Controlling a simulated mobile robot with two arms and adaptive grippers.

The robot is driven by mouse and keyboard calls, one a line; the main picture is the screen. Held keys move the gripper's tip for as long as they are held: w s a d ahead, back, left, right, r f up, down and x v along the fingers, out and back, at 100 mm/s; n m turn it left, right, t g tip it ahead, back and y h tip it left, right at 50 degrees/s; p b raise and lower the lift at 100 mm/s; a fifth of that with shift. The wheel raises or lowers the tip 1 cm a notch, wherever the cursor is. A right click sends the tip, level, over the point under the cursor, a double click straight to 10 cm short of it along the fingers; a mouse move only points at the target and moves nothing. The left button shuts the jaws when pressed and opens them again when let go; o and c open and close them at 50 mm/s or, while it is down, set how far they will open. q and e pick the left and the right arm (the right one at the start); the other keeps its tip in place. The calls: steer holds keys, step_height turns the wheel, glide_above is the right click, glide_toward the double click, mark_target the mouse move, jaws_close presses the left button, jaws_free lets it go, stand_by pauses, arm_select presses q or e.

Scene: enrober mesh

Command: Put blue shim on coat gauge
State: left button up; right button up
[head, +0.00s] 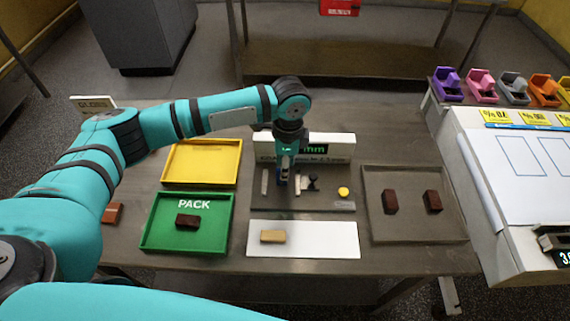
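The coat gauge (325,203) is a dark flat base on the table with small metal parts and a yellow knob on it. A white panel with a green "mm" readout stands behind it. My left gripper (284,174) points straight down over the left part of the gauge. A small blue patch shows between its fingertips; it may be the blue shim, but it is too small to be sure. Whether the fingers are closed on it, and whether it touches the gauge, I cannot tell. My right gripper is out of view.
A yellow tray (202,142) and a green PACK tray (152,244) with a dark brown block stand left. A white mat (330,240) with a tan block lies in front. A grey tray (378,236) with two brown blocks is right. Coloured holders (481,91) line the far right.

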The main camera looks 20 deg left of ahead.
arm_select(q)
step_height(320, 180, up, 12)
steer(key=b, duration=0.2)
steer(key=shift+d+b, duration=0.25)
steer(key=shift+b, duration=0.1)
